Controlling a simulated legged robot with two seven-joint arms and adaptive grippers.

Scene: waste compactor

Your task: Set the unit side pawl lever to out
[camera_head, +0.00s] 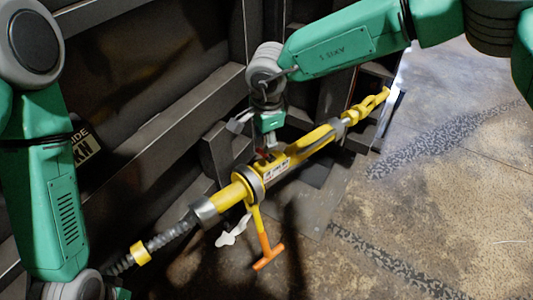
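The unit is a long yellow ratchet turnbuckle (314,144) lying diagonally, with grey bands and a small white label. A yellow handle (265,240) with an orange T-grip hangs from its middle collar. A pale, flat lever-like piece (234,231) sticks out beside this handle. I cannot tell for sure which part is the side pawl lever. My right gripper (266,150) points down just above the yellow body, near a small red part by the label. Whether it touches is unclear, and its fingertips are too small to read.
Dark steel beams of the compactor frame (140,97) stand behind and left of the unit. A threaded dark rod with a yellow ring (140,254) extends from its lower left end. A yellow hook or chain end (368,105) meets the frame at upper right. Concrete floor (440,190) lies open at right.

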